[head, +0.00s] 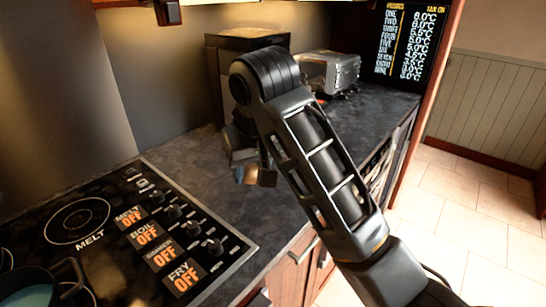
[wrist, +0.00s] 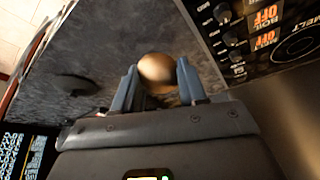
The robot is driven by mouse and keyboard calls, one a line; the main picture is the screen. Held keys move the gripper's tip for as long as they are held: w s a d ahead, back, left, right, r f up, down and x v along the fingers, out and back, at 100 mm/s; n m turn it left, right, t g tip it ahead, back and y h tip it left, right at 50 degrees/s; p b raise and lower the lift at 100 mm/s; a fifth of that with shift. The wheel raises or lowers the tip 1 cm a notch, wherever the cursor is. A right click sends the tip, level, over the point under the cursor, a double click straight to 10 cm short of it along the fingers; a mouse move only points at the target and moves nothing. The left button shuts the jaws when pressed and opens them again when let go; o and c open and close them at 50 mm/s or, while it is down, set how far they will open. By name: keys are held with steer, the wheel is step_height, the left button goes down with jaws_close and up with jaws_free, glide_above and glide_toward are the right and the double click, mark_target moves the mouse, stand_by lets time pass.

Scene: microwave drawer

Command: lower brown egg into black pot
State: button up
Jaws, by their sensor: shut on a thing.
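My gripper (head: 256,175) is shut on the brown egg (head: 239,174), held above the dark countertop right of the stove. In the wrist view, the egg (wrist: 157,72) sits between the two fingertips (wrist: 158,82), clear to see. In the head view, my arm and fingers hide most of the egg. A black pot (head: 58,283) stands at the bottom left on the stove, cut off by the picture edge, with pale blue-green contents. My gripper is well apart from the pot, to its upper right. The pot does not show in the wrist view.
The black stove (head: 110,235) has a ring marked MELT and a row of knobs, with its displays reading OFF. A toaster (head: 330,70) and a large dark box (head: 240,62) stand at the back. The countertop (head: 195,165) between box and stove is clear.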

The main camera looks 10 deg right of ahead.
steer(key=s+a, duration=0.4)
steer(key=a, duration=0.9)
steer(key=s+a+f, duration=0.1)
steer(key=s+a, duration=0.4)
steer(key=a, duration=0.8)
steer(key=s+a, duration=0.4)
steer(key=a, duration=0.9)
steer(key=shift+s+a+f, duration=0.25)
steer(key=shift+s+f, duration=0.05)
steer(key=shift+w, duration=0.3)
steer(key=shift+f, duration=0.1)
steer(key=shift+f+b, duration=1.25)
steer(key=shift+f, duration=2.75)
steer(key=shift+f+b, duration=0.5)
steer(key=shift+f, duration=0.85)
